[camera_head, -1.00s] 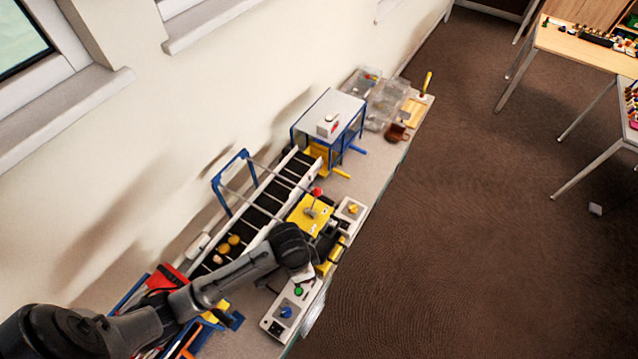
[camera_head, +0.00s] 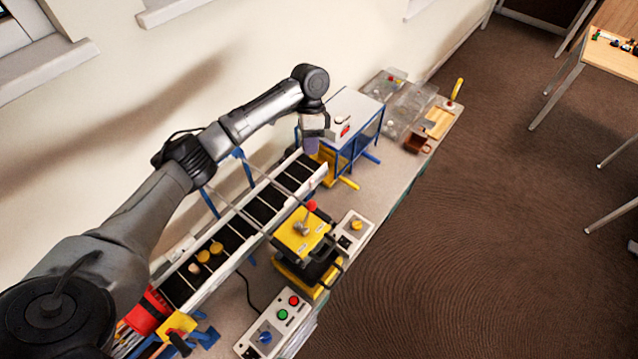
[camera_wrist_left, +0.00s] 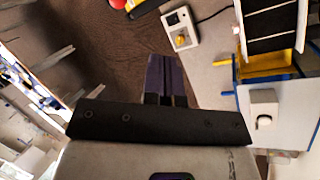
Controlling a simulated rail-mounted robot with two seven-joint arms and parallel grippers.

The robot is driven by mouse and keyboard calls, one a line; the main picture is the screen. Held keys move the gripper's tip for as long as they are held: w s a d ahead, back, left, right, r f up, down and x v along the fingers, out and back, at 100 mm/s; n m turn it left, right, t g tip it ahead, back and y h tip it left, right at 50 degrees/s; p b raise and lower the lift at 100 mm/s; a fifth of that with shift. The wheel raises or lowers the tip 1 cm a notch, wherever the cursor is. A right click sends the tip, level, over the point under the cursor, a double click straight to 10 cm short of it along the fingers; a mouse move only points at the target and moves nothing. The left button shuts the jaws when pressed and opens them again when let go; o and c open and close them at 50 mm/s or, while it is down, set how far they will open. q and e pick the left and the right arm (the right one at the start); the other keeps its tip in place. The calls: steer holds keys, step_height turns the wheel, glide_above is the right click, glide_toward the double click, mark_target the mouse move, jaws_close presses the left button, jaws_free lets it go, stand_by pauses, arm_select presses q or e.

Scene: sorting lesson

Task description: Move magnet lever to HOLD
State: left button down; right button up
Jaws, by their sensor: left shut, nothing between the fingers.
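The magnet lever (camera_head: 306,217) has a red ball knob and a grey stem. It stands on a yellow box (camera_head: 292,240) beside the conveyor; small labels on the box are too small to read. Part of the red knob also shows at the top edge of the left wrist view (camera_wrist_left: 118,4). My left gripper (camera_head: 310,149) is raised above the far end of the conveyor, by the blue-framed box, apart from the lever. Its purple fingers (camera_wrist_left: 165,75) are shut with nothing between them. My right gripper is not in view.
A conveyor (camera_head: 243,229) carries several small round pieces. A blue-framed box with a white top (camera_head: 350,108) stands beyond it. A small panel with a yellow knob (camera_head: 353,232) and a panel with red, green and blue controls (camera_head: 273,325) lie along the bench edge. Clear bins stand at the far end.

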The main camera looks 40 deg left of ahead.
mark_target(307, 215)
arm_select(q)
steer(key=shift+s+d+f+p, duration=0.5)
steer(key=shift+s+d+f, duration=0.5)
steer(key=shift+f, duration=0.5)
steer(key=shift+s+d+f+p, duration=0.5)
steer(key=shift+s+d+f, duration=0.45)
steer(key=shift+f, duration=0.5)
steer(key=shift+s+d+f+p, duration=0.5)
steer(key=shift+s+d+f, duration=0.5)
steer(key=shift+f, duration=0.5)
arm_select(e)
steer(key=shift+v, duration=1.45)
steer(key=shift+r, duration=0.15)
